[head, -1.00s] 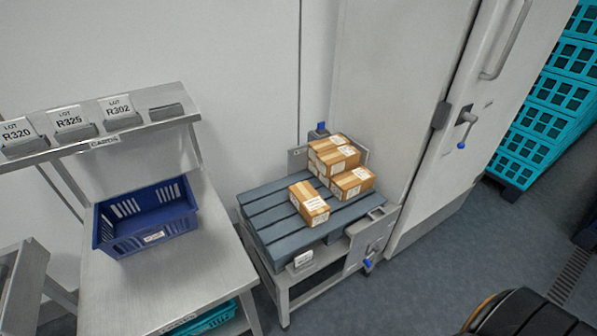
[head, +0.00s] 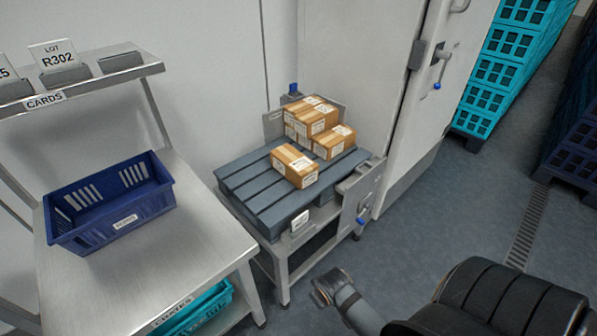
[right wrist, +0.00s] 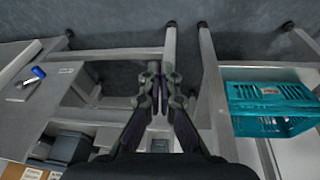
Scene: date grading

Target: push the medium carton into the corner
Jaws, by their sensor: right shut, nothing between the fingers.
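Several brown taped cartons are on a grey slatted deck (head: 245,185) on a metal stand. One single carton (head: 295,166) lies apart toward the front. The others, some stacked, stand behind it: a lower carton (head: 335,143) at the right and an upper one (head: 318,119), near the upright metal plates at the back. I cannot tell by size which is the medium carton. My right gripper (right wrist: 160,80) is shut and empty in the right wrist view, away from the cartons, whose edge (right wrist: 32,173) shows at lower left. My left gripper is not in view.
A metal plate with a blue-knobbed latch (head: 363,195) stands at the deck's right front. At left, a steel table (head: 190,240) holds a blue crate (head: 120,222). A teal crate (right wrist: 270,108) sits on its lower shelf. Open floor lies to the right.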

